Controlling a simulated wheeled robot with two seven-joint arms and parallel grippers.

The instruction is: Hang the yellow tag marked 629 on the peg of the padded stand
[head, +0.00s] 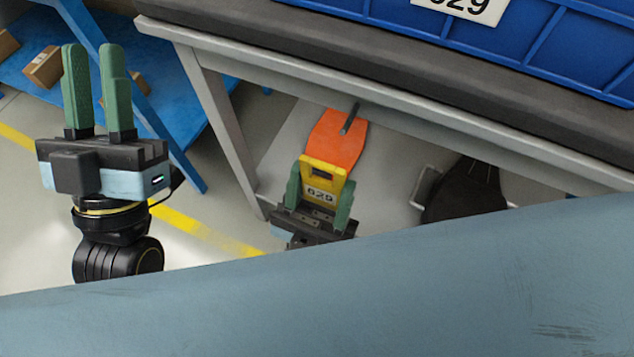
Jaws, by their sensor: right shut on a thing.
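The yellow tag (327,171) reads 629 and has a dark slot near its upper edge. My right gripper (320,197) is shut on its lower part, with a green finger at each side. The padded stand (215,35) has a thick grey pad on a light metal frame. A short grey peg (349,120) shows below its front rail, in front of an orange plate or tag (330,138). The held tag is below the peg in the picture, apart from it, and overlaps the orange piece's lower edge. My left gripper (94,62) is empty, fingers up and slightly apart.
A blue crate (385,25) with a white 629 label (460,8) sits on the pad. A blue rack (150,130) with cardboard boxes (43,67) stands at left. A dark bag-like object (465,190) lies beneath the stand. My pale blue arm link hides the bottom of the view.

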